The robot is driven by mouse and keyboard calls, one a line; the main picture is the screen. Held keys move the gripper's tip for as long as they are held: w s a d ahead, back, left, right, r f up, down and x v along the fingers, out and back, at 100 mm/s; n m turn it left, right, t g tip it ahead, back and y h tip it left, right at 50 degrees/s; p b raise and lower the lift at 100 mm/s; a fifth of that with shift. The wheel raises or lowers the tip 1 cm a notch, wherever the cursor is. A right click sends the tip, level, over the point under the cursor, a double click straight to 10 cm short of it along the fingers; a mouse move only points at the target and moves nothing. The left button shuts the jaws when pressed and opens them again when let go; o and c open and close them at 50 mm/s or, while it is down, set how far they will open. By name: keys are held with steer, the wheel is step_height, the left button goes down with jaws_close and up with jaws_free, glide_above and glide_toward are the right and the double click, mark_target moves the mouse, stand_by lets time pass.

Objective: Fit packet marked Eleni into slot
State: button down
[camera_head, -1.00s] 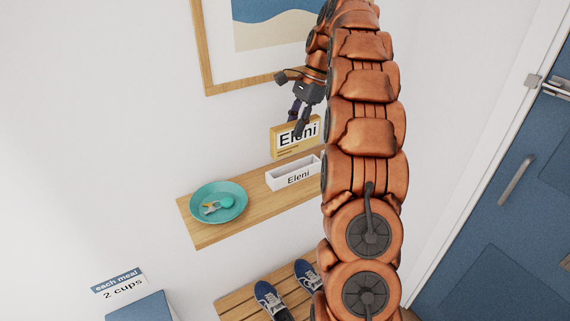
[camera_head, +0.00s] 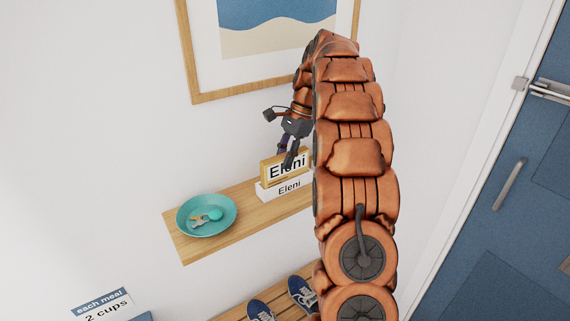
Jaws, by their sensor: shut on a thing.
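The slot is a white holder labelled Eleni (camera_head: 288,189) on the wooden wall shelf (camera_head: 185,248). The packet's lower edge is at the holder's top opening, behind its front wall. I cannot tell how deep it sits inside. My arm hides the right end of the shelf.
A teal bowl (camera_head: 225,226) with small items in it stands on the shelf left of the holder. A framed picture (camera_head: 268,75) hangs above. Blue shoes (camera_head: 301,292) are on a slatted bench below. A blue door (camera_head: 520,220) is at the right.

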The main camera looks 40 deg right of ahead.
steer(key=shift+f, duration=1.2)
steer(key=shift+f, duration=0.1)
steer(key=c, duration=0.9)
jaws_free()
steer(key=shift+c, duration=0.2)
